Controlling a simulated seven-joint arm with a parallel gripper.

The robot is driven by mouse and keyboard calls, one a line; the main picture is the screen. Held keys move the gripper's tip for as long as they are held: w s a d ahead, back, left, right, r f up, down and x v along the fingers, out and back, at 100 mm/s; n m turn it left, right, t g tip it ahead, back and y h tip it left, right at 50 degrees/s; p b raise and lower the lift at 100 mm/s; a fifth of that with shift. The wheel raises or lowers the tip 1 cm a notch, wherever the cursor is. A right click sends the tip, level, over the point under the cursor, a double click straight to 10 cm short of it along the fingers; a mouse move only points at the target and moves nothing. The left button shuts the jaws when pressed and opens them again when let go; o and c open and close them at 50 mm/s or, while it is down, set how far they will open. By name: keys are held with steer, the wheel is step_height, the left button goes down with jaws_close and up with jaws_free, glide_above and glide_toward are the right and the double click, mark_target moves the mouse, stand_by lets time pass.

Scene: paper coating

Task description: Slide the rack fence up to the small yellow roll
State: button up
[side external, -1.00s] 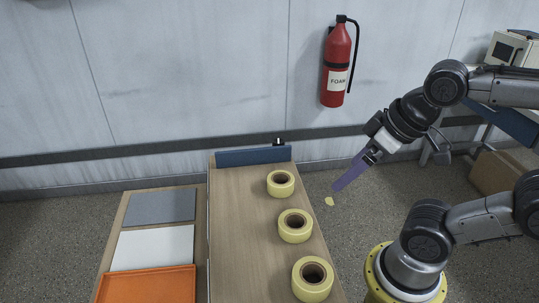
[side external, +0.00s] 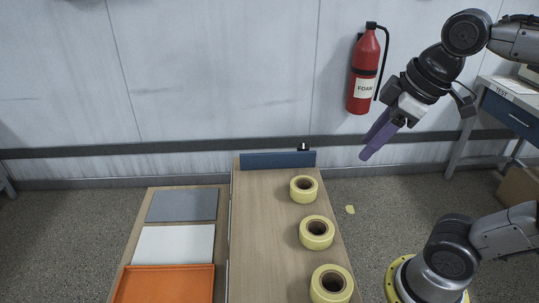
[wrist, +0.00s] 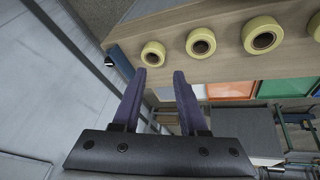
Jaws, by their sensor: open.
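The blue rack fence (side external: 278,160) stands across the far end of the wooden rack, with a black knob (side external: 303,147) at its right end. It also shows in the wrist view (wrist: 121,63). The small yellow roll (side external: 304,188) is the roll nearest the fence, with a small gap between them; it also shows in the wrist view (wrist: 153,54). My gripper (side external: 372,147) has purple fingers, hangs in the air right of the fence and touches nothing. In the wrist view its fingers (wrist: 160,75) are apart and empty.
Larger yellow rolls (side external: 316,231) line the rack's right side nearer the camera. Grey (side external: 182,205), white (side external: 174,245) and orange (side external: 165,284) panels lie on a board to the left. A wall with a red extinguisher (side external: 364,75) stands behind the rack.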

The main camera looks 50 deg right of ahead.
steer(key=w+r+n+g, duration=0.25)
steer(key=w+r, duration=0.25)
steer(key=w, duration=0.4)
steer(key=n+g, duration=0.2)
glide_above(267, 155)
step_height(267, 155, down, 7)
steer(key=shift+g, duration=0.25)
steer(key=f, duration=1.4)
steer(key=shift+w+d+f, duration=0.15)
steer(key=shift+w+f, duration=0.05)
steer(key=shift+f, duration=0.15)
jaws_close()
steer(key=shift+r, duration=0.1)
